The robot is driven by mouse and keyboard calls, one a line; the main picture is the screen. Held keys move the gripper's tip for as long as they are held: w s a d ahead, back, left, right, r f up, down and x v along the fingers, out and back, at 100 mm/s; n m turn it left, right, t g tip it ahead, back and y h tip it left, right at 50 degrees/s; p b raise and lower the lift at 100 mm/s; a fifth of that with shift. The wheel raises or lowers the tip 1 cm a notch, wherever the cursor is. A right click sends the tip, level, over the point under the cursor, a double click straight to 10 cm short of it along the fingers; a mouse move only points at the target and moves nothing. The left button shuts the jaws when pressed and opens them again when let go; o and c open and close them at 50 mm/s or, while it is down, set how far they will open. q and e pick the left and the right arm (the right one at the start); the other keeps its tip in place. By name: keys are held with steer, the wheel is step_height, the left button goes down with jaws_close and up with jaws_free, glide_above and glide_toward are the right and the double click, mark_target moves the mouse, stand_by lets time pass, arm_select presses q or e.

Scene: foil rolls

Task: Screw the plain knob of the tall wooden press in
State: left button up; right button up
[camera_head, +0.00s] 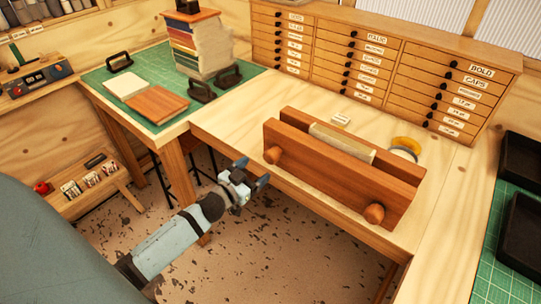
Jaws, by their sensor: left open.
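A reddish-brown wooden press (325,170) stands on the light wooden bench, with a pale block (342,144) between its two boards. Its front board carries a round wooden knob at the left end (272,154) and another at the right end (374,213). Both look unmarked at this size, so I cannot tell which is the plain one. My left gripper (252,174) is open and empty, in front of the bench's front edge. It is below and left of the left knob, apart from it. My right gripper is out of view.
A drawer cabinet (375,66) stands behind the press. A yellow-topped round item (405,146) and a small label (340,119) are on the bench. A green mat (117,90) at left holds a book stack (196,45). Black trays (522,228) are at right.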

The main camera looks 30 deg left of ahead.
mark_target(268, 160)
arm_select(q)
steer(key=w, duration=0.5)
steer(key=w+p, duration=0.1)
steer(key=w, duration=0.1)
steer(key=shift+w+d, duration=0.25)
steer(key=shift+d, duration=0.15)
steer(key=c, duration=0.9)
